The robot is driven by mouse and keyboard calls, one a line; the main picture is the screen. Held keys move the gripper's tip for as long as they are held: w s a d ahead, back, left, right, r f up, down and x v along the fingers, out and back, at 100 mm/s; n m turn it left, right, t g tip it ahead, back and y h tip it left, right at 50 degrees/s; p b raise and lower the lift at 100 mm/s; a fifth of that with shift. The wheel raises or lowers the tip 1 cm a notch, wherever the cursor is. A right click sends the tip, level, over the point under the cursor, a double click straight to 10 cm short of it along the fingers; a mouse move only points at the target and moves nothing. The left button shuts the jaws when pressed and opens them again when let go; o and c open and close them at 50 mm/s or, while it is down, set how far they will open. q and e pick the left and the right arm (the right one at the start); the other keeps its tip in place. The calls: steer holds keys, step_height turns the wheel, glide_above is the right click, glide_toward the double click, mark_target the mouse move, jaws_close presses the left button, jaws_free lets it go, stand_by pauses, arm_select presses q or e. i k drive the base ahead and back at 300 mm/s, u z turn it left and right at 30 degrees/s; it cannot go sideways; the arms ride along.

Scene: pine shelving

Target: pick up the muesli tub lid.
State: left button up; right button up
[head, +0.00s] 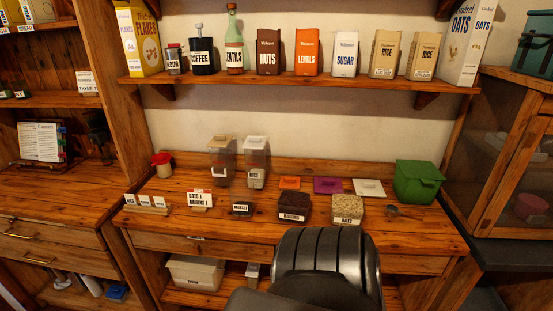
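Three flat lids lie in a row on the wooden counter in the head view: an orange lid (289,183), a purple lid (327,185) and a white lid (368,187). No lid has a label that I can read, so I cannot tell which belongs to the muesli tub. The small dark muesli tub (241,209) stands open in front and to the left of the orange lid. An open raisins tub (293,204) and an open oats tub (347,207) stand to its right. Neither of my grippers shows; a dark ribbed part of mine covers the bottom centre.
A green box (418,182) stands at the counter's right end, near a small metal ring (392,211). Two clear dispensers (255,160) stand behind the muesli tub. A sign (199,198) and label cards (146,203) stand left. A loaded shelf (300,83) hangs above.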

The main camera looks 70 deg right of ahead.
mark_target(295, 181)
steer(key=z, duration=0.2)
steer(key=k, duration=0.65)
steer(key=z, duration=0.5)
